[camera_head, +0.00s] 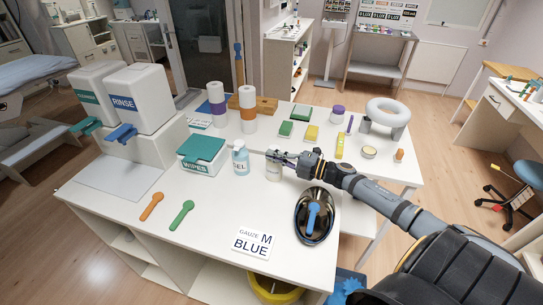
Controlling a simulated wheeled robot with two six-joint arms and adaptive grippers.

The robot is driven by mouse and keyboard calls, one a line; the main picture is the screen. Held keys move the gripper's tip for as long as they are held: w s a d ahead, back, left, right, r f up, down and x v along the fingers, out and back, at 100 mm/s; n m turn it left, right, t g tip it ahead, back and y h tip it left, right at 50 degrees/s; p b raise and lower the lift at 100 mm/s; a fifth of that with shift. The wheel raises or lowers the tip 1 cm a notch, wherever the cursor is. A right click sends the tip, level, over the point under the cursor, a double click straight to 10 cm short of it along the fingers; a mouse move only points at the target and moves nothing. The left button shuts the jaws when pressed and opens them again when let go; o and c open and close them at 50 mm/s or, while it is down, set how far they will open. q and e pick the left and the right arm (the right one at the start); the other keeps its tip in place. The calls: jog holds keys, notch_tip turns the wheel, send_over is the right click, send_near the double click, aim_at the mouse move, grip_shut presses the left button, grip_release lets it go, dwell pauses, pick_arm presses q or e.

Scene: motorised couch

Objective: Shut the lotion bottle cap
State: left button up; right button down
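A small pale bottle (273,172), which looks like the lotion bottle, stands upright on the white table (225,210) near its middle. My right arm reaches in from the lower right, and my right gripper (278,156) is at the top of this bottle. The fingers overlap the bottle's top and hide its cap, so I cannot tell whether the cap is open or shut. The fingers are too small to show whether they are apart or closed, or touching the bottle. My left gripper is not in view.
A clear GEL bottle (240,160) stands just left of the pale bottle, beside the WIPES box (202,152).

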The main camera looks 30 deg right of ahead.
jog(key=c, duration=1.6)
grip_release()
jog(key=shift+o, duration=0.2)
